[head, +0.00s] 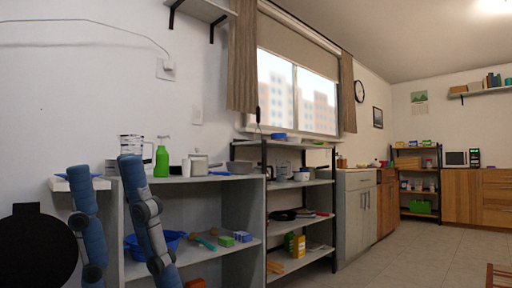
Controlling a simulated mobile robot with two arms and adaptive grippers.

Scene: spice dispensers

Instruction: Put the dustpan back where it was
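I cannot make out a dustpan in the head view. Two blue jointed arm parts of mine stand at the lower left, in front of a grey shelf unit (258,205). I cannot make out fingertips on either arm, nor anything held. A dark flat round shape (38,248) with a short stub on top fills the lower left corner; it is too dark to tell what it is.
The grey unit carries a green spray bottle (161,161), a glass jug and a blue bowl (182,240). A black-framed rack (333,222) with a dark pan (283,215) stands beside it. Cabinets (356,222) follow along the wall. The tiled floor (410,258) at right is largely clear.

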